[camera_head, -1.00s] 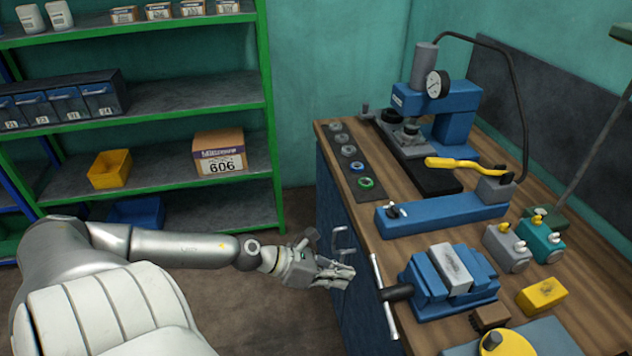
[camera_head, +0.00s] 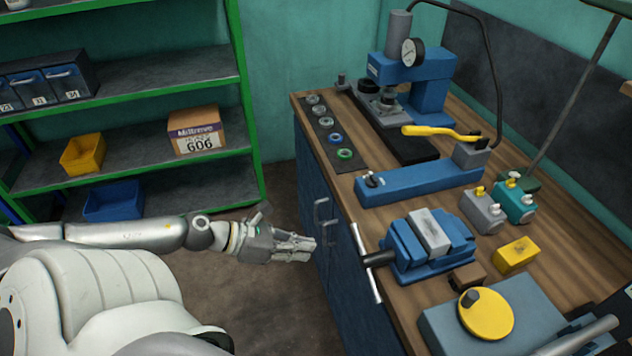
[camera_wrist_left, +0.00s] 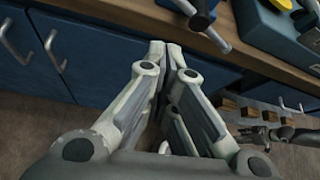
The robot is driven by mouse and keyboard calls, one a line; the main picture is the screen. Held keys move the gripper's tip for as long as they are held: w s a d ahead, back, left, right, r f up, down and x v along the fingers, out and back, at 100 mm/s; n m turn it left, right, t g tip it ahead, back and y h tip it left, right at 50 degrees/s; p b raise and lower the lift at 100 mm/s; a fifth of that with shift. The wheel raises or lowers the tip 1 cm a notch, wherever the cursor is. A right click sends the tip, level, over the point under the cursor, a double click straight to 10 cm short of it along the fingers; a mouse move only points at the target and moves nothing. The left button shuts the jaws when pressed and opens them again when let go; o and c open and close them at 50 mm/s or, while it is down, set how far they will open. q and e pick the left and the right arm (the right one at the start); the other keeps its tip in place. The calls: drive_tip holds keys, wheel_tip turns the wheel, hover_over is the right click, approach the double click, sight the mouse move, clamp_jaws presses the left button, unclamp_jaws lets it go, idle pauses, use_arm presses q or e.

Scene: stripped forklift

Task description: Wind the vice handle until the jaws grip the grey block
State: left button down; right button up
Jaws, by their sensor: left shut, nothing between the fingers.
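The blue vice (camera_head: 408,250) stands at the bench's near edge in the head view. The grey block (camera_head: 430,236) sits between its jaws; I cannot tell whether they touch it. The vice handle (camera_head: 360,247), a pale bar across a dark screw end, sticks out past the edge. It also shows at the top of the wrist view (camera_wrist_left: 216,35). My left gripper (camera_head: 312,249) is shut and empty, left of the handle and apart from it. Its fingers (camera_wrist_left: 166,52) meet in the wrist view. What seems to be my right gripper (camera_wrist_left: 262,133) is small and dark there.
The wooden bench (camera_head: 330,157) has blue cabinet doors with handles (camera_head: 322,210) beside my left gripper. A blue press (camera_head: 412,75), a yellow-handled lever (camera_head: 440,132), a yellow block (camera_head: 516,254) and a yellow disc (camera_head: 485,318) are on the bench. Green-framed shelves (camera_head: 243,100) stand left.

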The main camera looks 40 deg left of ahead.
use_arm(q)
drive_tip(key=w+a+f+m+t+h+b, duration=0.1)
drive_tip(key=w+f+m+t+h+b, duration=0.55)
drive_tip(key=b, duration=2.25)
use_arm(e)
drive_tip(key=w+a+f+t, duration=0.1)
drive_tip(key=w+a+f, duration=0.1)
drive_tip(key=w+f, duration=0.5)
drive_tip(key=w+a+f+t, duration=0.1)
drive_tip(key=w+f, duration=0.2)
drive_tip(key=w, duration=0.8)
use_arm(q)
drive_tip(key=w+d+r+m+h+p, duration=0.1)
drive_tip(key=w+d+r+p, duration=0.1)
drive_tip(key=w+d, duration=0.2)
drive_tip(key=shift+w+d, duration=0.4)
drive_tip(key=shift+d, duration=0.65)
use_arm(e)
drive_tip(key=s+f+g, duration=0.1)
drive_tip(key=s+f, duration=0.2)
drive_tip(key=f, duration=0.3)
drive_tip(key=shift+s, duration=0.3)
use_arm(q)
drive_tip(key=shift+r, duration=0.1)
